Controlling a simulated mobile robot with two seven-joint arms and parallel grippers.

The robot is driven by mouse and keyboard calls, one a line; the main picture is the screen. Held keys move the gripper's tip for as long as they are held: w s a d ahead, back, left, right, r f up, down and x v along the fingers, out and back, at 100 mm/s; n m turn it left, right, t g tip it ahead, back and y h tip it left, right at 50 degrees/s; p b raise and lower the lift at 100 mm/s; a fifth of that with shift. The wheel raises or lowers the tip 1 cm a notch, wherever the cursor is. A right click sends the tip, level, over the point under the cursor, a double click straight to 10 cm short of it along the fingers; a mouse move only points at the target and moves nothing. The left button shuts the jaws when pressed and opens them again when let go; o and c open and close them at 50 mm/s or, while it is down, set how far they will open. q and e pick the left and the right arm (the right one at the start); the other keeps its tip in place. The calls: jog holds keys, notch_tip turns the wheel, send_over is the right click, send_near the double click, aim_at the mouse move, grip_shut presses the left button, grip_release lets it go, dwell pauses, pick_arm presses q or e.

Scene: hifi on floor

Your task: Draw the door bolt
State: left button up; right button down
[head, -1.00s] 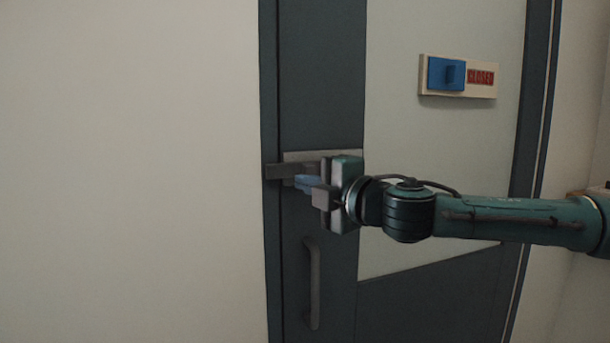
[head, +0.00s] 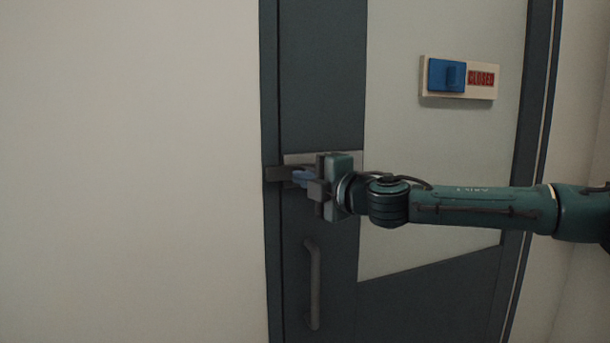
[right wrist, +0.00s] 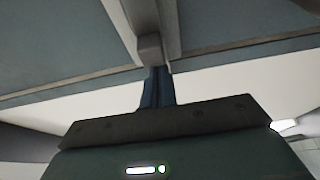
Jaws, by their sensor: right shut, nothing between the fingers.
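The door bolt (head: 279,174) is a dark grey bar on a paler plate (head: 348,158), at the left edge of the dark teal door (head: 322,80). The bar reaches left over the frame edge. My right gripper (head: 301,178) is shut and empty, its blue fingertips at the bolt and hiding part of it. Whether they touch it I cannot tell. In the right wrist view the blue fingers (right wrist: 158,88) are together, pointing at a grey block (right wrist: 150,48) of the bolt. My left gripper is not in view.
A vertical grey pull handle (head: 313,285) sits below the bolt.

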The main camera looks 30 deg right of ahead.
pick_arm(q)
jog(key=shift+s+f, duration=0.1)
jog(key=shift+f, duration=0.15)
